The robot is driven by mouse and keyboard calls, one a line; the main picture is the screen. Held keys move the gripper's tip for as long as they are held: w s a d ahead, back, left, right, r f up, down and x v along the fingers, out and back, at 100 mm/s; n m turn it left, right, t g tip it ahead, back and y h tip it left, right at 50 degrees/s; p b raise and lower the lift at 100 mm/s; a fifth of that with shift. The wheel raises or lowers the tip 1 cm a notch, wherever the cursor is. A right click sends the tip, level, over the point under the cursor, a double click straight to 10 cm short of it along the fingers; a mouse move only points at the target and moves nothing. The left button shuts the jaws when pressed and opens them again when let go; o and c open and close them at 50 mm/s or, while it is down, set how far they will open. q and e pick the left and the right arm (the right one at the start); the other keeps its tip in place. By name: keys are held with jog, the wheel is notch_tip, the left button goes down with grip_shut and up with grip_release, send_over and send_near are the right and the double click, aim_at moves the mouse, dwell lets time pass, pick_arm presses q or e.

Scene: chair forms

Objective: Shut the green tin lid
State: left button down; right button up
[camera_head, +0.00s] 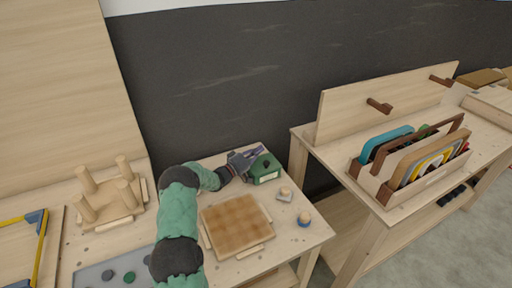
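A small green tin (267,171) with a pale label on its front stands at the back of the wooden workbench. My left gripper (254,156) is at the tin's left and back side, close to its top. The gripper hides part of the tin, and I cannot tell whether it touches it. How far the lid stands open is too small to tell. The gripper's fingers are small and partly merged with the tin, so their opening is unclear. My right gripper is not in view.
A brown square pad (237,225) lies on the bench in front of the tin. An upturned stool form (108,197) is at the left. A rack (418,160) stands on the right bench.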

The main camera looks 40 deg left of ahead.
pick_arm(q)
jog(key=shift+s+d+f, duration=0.3)
jog(key=shift+d+f, duration=0.2)
jog(key=shift+d, duration=0.1)
dwell(0.4)
